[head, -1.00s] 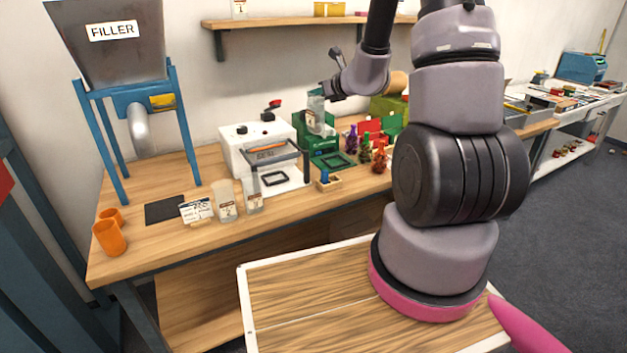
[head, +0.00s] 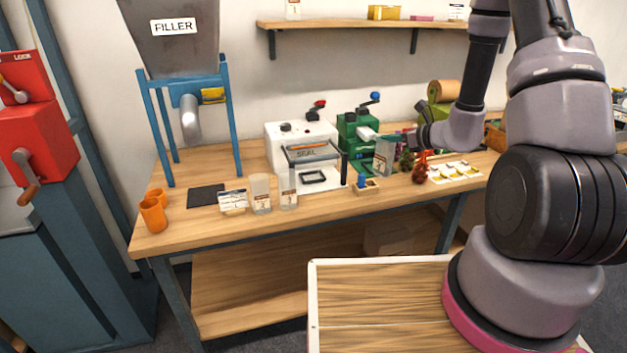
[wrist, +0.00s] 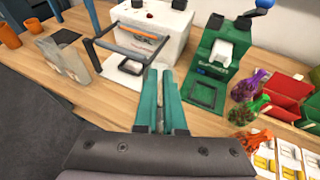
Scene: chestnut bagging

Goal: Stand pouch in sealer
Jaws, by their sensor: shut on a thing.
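The sealer (head: 300,135) is a white box marked SEAL, with a dark bar frame in front and a black rectangular frame (head: 314,178) on its white base plate. It also shows at the top of the wrist view (wrist: 165,25). My gripper (wrist: 161,76) has teal fingers and is shut on a clear pouch with a printed label (head: 383,158). The pouch hangs upright to the right of the sealer, in front of the green machine. In the wrist view the fingers point toward the gap between the two machines, and the pouch is hard to make out.
A green machine (head: 352,128) stands right of the sealer. Two standing pouches (head: 261,194) and a label card (head: 233,201) are at its front left. A small wooden holder (head: 367,187) sits near the front.

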